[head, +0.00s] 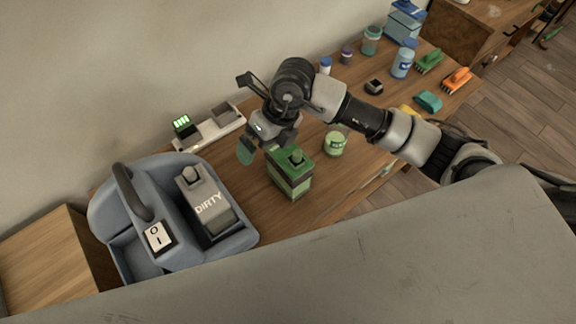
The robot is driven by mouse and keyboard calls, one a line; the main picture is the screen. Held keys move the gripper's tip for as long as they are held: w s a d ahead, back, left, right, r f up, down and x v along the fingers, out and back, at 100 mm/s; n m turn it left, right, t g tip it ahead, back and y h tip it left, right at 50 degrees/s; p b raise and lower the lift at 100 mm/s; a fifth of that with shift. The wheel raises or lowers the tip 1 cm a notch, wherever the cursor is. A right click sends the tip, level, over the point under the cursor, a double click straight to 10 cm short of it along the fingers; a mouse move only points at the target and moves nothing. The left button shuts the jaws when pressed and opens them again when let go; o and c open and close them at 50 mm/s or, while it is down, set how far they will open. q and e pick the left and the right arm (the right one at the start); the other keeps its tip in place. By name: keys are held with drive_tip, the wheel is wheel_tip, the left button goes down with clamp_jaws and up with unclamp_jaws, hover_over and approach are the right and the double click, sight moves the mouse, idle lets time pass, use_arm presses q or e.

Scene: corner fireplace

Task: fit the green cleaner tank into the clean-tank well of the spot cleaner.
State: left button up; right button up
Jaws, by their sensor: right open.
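The green cleaner tank (289,181), a boxy dark and bright green container with a knob-like cap on top, stands upright on the wooden bench. The spot cleaner (101,206) is a blue-grey machine with a dark handle and a switch panel. A grey tank marked DIRTY (205,207) sits in its right side. The well on its left side (140,262) looks empty. My right gripper (266,148) is open just behind and above the green tank, with one teal-padded finger to its left. Whether it touches the tank is unclear. My left gripper is out of view.
A light tray with a green-lit device (184,128) lies against the wall behind. A green jar (335,143) stands right of the tank. Several bottles, brushes and a small dark box (374,87) occupy the bench's far right. Bare wood lies between tank and spot cleaner.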

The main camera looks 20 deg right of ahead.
drive_tip(key=w+d+h, duration=0.2)
drive_tip(key=d+h, duration=0.2)
drive_tip(key=d, duration=0.3)
drive_tip(key=p, duration=0.1)
hover_over(288, 153)
drive_tip(key=shift+m+t+h, duration=0.3)
drive_tip(key=shift+m, duration=0.1)
drive_tip(key=f, duration=0.5)
drive_tip(key=shift+s+d+f, duration=0.15)
drive_tip(key=shift+s+d, duration=0.15)
drive_tip(key=shift+s, duration=0.05)
drive_tip(key=shift+a+f+p, duration=0.1)
drive_tip(key=shift+f+p, duration=0.4)
drive_tip(key=shift+p, duration=0.05)
drive_tip(key=f, duration=0.1)
drive_tip(key=f+p, duration=0.1)
drive_tip(key=f, duration=0.1)
drive_tip(key=shift+w+a+f, duration=0.2)
drive_tip(key=shift+w+a, duration=0.05)
drive_tip(key=shift+f, duration=0.6)
drive_tip(key=c, duration=1.6)
drive_tip(key=shift+r, duration=0.1)
drive_tip(key=shift+c, duration=0.3)
drive_tip(key=shift+w, duration=0.1)
